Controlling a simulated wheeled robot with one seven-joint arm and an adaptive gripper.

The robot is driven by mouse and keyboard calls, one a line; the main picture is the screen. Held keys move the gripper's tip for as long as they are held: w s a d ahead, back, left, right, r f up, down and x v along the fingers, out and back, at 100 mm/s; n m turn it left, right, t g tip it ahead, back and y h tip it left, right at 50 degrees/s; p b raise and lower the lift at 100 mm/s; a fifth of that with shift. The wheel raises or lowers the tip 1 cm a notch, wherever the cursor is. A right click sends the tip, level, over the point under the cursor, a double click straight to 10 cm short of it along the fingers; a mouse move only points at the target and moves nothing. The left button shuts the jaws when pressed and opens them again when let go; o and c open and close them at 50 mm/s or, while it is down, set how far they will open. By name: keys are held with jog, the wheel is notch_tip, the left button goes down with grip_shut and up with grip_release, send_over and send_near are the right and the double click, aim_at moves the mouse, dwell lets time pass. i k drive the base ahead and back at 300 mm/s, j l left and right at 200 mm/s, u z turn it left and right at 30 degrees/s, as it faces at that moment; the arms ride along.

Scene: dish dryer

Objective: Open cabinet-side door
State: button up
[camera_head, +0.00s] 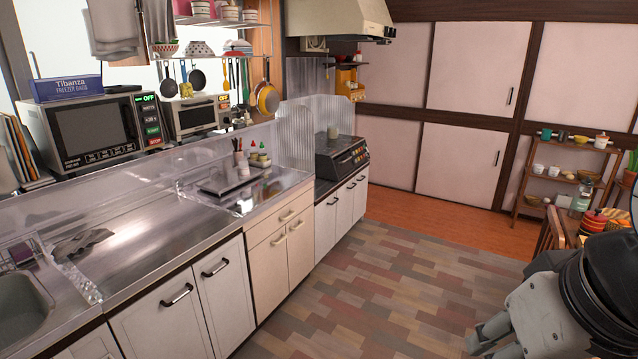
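Under the steel counter (140,240) runs a row of cabinet doors, and all that I see look closed. Two white doors are nearest: a left one (158,325) with a dark bar handle (176,296) and a right one (232,305) with a similar handle (215,268). Past them is a beige cabinet (268,275) with two doors under a drawer, then narrower white doors (326,228). I cannot tell which door the task means. My gripper (485,342) shows partly at the bottom right, over the floor and apart from the cabinets. Its finger opening is unclear.
The tiled floor (370,275) is clear between the counter and my arm. A wooden chair (550,235) and a laden table stand at the right, near a shelf rack (563,178). Large white panels (460,160) with dark handles line the back wall. A sink (22,310) is at left.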

aim_at(325, 213)
jog(key=i, duration=1)
jog(key=i+u, duration=0.1)
jog(key=i, duration=0.85)
jog(key=i+l, duration=0.15)
jog(key=i, duration=0.85)
jog(key=i+l, duration=0.15)
jog(key=i, duration=0.85)
jog(key=j+u, duration=0.05)
